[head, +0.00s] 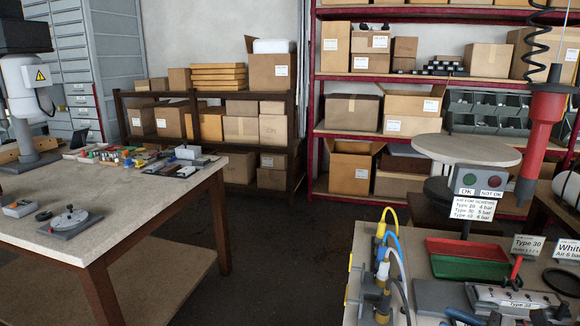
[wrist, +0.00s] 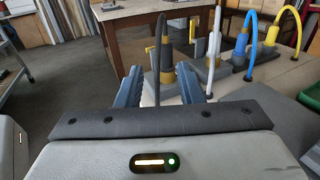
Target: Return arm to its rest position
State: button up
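My gripper (wrist: 161,80) shows in the wrist view, with two blue fingers standing apart. No object is seen clamped between them. Beyond the gap stands a grey and yellow connector (wrist: 167,66) with a black cable, apparently on the bench behind the fingers. I cannot tell the exact distance between them.
Cabled connectors (head: 383,272) stand on the right bench's left end, near red (head: 466,248) and green (head: 468,268) trays. The left table (head: 130,195) holds small parts. Shelves with boxes (head: 350,114) line the back. Dark floor (head: 270,240) between the benches is clear.

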jog(key=s+a+r+n+g+h+p, duration=0.1)
jog(key=s+a+r+n+g+h, duration=0.15)
jog(key=a+n+g, duration=0.55)
jog(key=s+a+r+n+g+h+p, duration=0.15)
jog(key=s+a+n+g, duration=0.35)
jog(key=a, duration=0.5)
notch_tip(320, 180, up, 5)
jog(key=s+a+n+t+h+p, duration=0.2)
jog(key=n+t+h, duration=0.2)
jog(key=n+h, duration=0.5)
jog(key=shift+s+a+r+n, duration=0.15)
jog(key=shift+s+a+n, duration=0.2)
jog(key=shift+n, duration=1.65)
